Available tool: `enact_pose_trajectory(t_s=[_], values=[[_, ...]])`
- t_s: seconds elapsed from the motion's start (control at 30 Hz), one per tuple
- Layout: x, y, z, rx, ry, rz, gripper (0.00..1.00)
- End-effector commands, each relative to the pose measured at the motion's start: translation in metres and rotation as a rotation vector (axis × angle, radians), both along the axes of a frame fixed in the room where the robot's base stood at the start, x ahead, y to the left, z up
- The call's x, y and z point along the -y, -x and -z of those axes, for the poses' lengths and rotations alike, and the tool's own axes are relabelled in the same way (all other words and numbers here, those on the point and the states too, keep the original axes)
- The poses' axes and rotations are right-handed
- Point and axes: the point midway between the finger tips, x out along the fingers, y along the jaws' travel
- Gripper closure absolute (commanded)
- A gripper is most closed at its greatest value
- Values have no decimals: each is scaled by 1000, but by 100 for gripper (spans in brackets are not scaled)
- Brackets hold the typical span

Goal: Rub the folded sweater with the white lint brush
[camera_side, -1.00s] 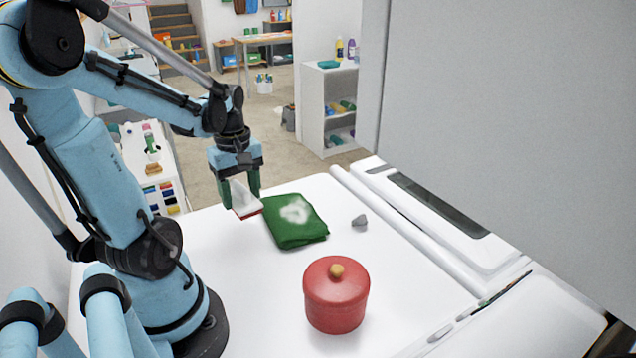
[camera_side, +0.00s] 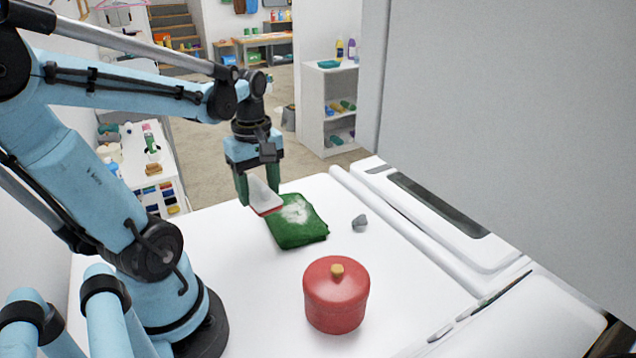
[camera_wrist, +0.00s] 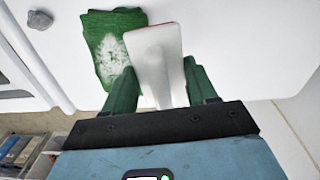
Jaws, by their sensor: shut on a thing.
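The folded green sweater (camera_side: 300,230) lies on the white table with a pale patch of lint on top. It also shows in the wrist view (camera_wrist: 101,27), at the upper left. My gripper (camera_side: 258,190) is shut on the white lint brush (camera_side: 262,192), which has a red edge along its bottom. The brush is at the sweater's left edge in the side view, overlapping it. I cannot tell for sure whether it touches the cloth. In the wrist view the brush (camera_wrist: 157,50) sits between the green fingers and covers the sweater's right side.
A red lidded pot (camera_side: 336,297) with a tan knob stands in front of the sweater. A small grey stone-like object (camera_side: 359,223) lies to the sweater's right. A large grey panel (camera_side: 510,120) fills the upper right. Bare table (camera_side: 245,270) lies left of the pot.

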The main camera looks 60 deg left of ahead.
Motion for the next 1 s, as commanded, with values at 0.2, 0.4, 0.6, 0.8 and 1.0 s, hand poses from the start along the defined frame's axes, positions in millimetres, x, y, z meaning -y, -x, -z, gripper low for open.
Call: enact_pose_trajectory(t_s=[0.2,0.4,0.6,0.8,1.0], values=[[-7,-19,-4,0,0,2,68],[-15,-43,-7,0,0,2,68],[-17,-51,0,0,0,1,68],[-17,-50,17,0,0,0,68],[-17,-50,35,0,0,0,68]])
